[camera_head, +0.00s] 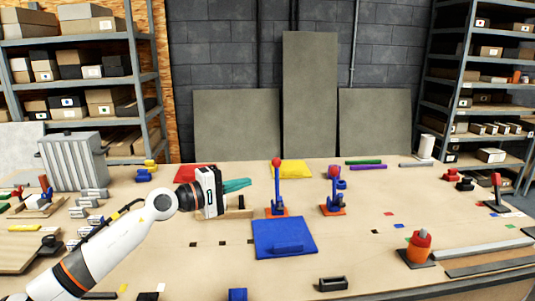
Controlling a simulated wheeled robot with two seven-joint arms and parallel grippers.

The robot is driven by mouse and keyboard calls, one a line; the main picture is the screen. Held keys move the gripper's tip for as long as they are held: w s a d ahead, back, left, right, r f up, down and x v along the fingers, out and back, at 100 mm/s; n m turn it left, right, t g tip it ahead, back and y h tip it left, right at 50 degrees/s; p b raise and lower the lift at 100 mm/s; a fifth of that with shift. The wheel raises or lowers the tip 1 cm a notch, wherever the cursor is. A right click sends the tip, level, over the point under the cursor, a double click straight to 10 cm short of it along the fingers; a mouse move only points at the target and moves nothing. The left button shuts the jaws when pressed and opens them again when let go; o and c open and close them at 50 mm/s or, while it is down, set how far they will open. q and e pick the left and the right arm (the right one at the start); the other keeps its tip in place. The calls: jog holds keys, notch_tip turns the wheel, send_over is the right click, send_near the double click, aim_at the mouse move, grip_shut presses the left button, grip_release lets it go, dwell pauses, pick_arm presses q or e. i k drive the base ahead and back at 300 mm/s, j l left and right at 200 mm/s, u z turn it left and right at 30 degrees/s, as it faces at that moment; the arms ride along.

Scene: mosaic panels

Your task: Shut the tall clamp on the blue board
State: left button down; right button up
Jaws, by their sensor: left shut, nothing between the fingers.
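The blue board (265,245) lies flat in the middle of the table, with a low raised blue block near its front. A tall blue clamp (278,190) with a red ball on top stands on an orange base at the board's back edge; its lever points straight up. I cannot tell if its base rests on the board. A shorter blue clamp (334,192) with a purple-red knob stands to the right on its own orange base. My left gripper (237,185), with teal fingers, is shut and empty, left of the tall clamp and apart from it. My right gripper is out of view.
A wooden block (240,213) lies below my left gripper. An orange cylinder (420,242) stands at right, and a black box (333,284) in front. The table right of the board is mostly clear.

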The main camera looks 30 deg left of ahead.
aim_at(276, 162)
jog(key=i+j, duration=1)
